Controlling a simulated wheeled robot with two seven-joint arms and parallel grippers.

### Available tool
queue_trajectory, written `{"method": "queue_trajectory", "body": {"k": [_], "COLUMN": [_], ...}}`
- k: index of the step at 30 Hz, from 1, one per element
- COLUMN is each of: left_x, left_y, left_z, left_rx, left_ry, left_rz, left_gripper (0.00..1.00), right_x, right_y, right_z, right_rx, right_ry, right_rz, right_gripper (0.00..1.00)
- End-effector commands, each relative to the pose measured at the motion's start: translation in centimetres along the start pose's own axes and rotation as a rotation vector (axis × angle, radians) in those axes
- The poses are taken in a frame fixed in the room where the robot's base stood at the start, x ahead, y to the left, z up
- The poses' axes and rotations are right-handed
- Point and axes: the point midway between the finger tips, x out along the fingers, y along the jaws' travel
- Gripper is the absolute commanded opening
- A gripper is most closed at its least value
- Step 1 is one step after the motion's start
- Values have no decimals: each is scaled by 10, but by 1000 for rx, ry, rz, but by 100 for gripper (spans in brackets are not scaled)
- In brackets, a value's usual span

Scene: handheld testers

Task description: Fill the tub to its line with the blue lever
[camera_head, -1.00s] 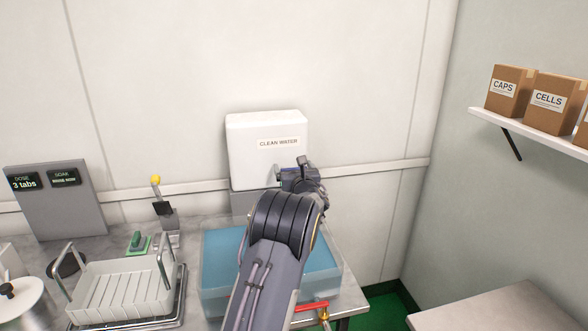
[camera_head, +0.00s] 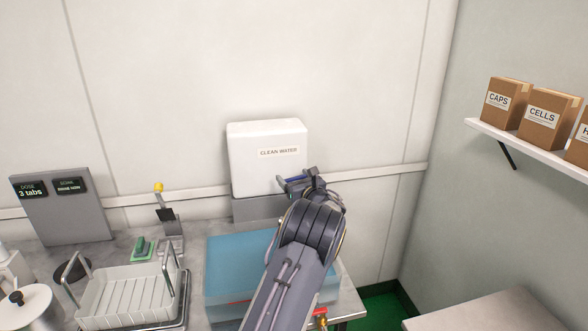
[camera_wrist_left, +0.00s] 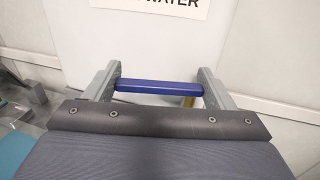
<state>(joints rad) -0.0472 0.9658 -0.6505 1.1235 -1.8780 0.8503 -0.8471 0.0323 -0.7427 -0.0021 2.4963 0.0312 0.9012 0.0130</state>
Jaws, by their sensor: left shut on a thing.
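The clean water tank (camera_head: 268,168) is a white box against the back wall. My left gripper (camera_head: 294,184) is shut on the blue lever (camera_wrist_left: 158,87) at the tank's lower right. In the left wrist view the blue bar lies between the two grey fingers. The tub (camera_head: 216,310) stands below the tank, and its pale blue water (camera_head: 240,256) reaches high, close to the rim. A faint reddish mark shows low on the tub's front; I cannot tell whether it is the line. My arm covers the tub's right part. My right gripper is not in view.
A red-handled tap (camera_head: 320,312) sits at the tub's front right. A white rack (camera_head: 128,297), a yellow-topped lever stand (camera_head: 165,215) and a green block (camera_head: 143,248) stand to the left. A sign board (camera_head: 62,215) and shelf boxes (camera_head: 548,118) are farther off.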

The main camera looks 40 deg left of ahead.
Motion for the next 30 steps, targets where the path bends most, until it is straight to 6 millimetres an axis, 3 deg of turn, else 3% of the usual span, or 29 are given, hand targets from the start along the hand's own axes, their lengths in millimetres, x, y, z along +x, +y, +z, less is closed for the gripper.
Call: {"method": "queue_trajectory", "body": {"k": [1,9,30], "left_x": [-2,-7,-10], "left_y": [-2,-2,-2], "left_z": [6,2,0], "left_rx": [2,0,0], "left_ry": [-1,0,-2], "left_rz": [32,205,320], "left_gripper": [36,36,36], "right_x": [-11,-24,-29], "right_y": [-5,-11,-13], "right_z": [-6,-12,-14], "right_rx": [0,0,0], "right_ry": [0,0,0], "right_rz": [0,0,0], "right_gripper": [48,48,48]}}
